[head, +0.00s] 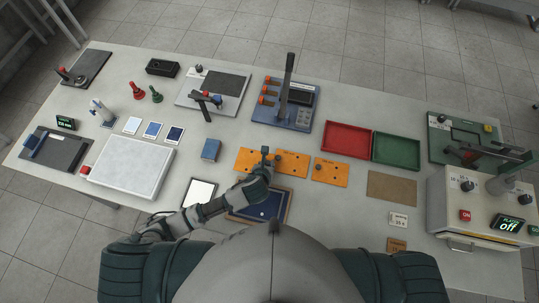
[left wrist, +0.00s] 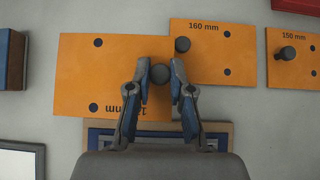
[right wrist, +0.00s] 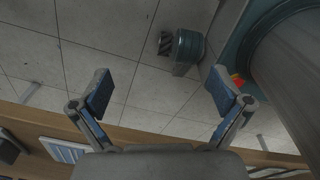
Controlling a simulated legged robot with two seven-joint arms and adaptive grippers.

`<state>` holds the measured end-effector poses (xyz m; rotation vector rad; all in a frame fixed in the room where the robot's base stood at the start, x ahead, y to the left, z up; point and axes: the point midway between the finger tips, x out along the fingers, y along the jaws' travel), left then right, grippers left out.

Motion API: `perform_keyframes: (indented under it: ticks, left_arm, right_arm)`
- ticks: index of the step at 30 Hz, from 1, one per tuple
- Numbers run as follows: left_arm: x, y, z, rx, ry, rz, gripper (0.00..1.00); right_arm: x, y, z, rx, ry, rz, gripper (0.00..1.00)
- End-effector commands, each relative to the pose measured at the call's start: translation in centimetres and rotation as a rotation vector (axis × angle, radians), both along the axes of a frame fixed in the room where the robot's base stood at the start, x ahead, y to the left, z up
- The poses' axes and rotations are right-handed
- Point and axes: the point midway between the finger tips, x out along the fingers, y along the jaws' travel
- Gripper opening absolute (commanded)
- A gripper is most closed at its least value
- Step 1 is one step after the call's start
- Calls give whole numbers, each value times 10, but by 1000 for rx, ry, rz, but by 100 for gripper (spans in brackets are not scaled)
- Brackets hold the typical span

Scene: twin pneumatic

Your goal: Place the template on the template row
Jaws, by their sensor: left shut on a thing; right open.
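My left gripper (left wrist: 160,78) is shut on the dark round knob of an orange template (left wrist: 95,62). The label of this template is upside down in the left wrist view and partly hidden by a finger. It also shows in the head view (head: 246,162), at the left end of a row of orange plates. An orange 160 mm template (left wrist: 205,62) is directly right of it, and a 150 mm template (left wrist: 300,72) lies further right. I cannot tell whether the held template touches the table. My right gripper (right wrist: 160,98) is open and empty, with floor beyond it.
A dark blue framed panel (head: 262,207) lies just in front of the held template. A blue block (head: 211,149) is to its left. Red (head: 347,139) and green (head: 396,150) trays are at the back right. A blue press-like fixture (head: 285,105) stands behind the row.

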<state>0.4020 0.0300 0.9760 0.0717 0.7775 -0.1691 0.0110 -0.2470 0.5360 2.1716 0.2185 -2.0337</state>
Motion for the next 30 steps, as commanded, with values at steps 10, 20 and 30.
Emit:
perform_keyframes:
  ticks: [10,20,30]
  left_arm:
    - [47,3,-9,1,2,1,0]
    - [48,3,-40,1,0,1,0]
    - [47,3,-40,1,1,1,31]
  right_arm:
    - [33,4,8,6,-48,0,100]
    - [22,7,10,9,-33,-1,100]
    - [17,6,10,7,-24,0,100]
